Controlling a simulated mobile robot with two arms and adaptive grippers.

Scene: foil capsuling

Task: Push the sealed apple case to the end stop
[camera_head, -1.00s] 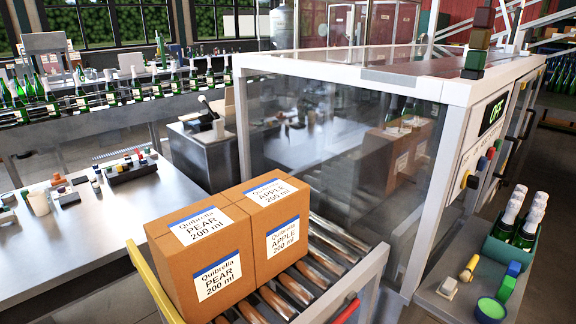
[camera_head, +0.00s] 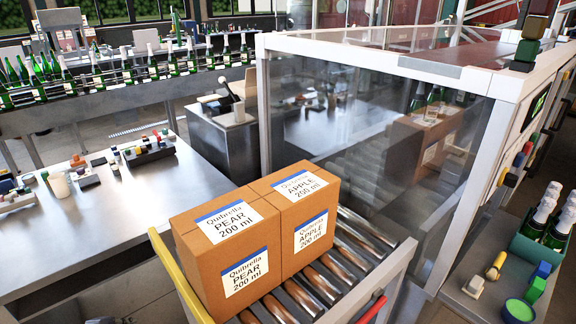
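The apple case (camera_head: 312,237) is a brown carton with white and blue labels reading Quibrella APPLE. It stands upright on the roller conveyor (camera_head: 352,255), its top closed. A similar pear case (camera_head: 208,274) stands against its left side, with no clear gap between them. A yellow bar (camera_head: 172,268) crosses the conveyor's left end, just beyond the pear case, and looks like the end stop. Whether the pear case touches it is hard to tell. Neither of my grippers can be made out in the head view.
A glass-walled machine (camera_head: 375,125) encloses the conveyor's far part, with another carton (camera_head: 425,140) behind the glass. A red-ended handle (camera_head: 374,308) is at the conveyor's front rail. A steel table (camera_head: 120,215) stands left. Bottles in a green holder (camera_head: 535,250) stand right.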

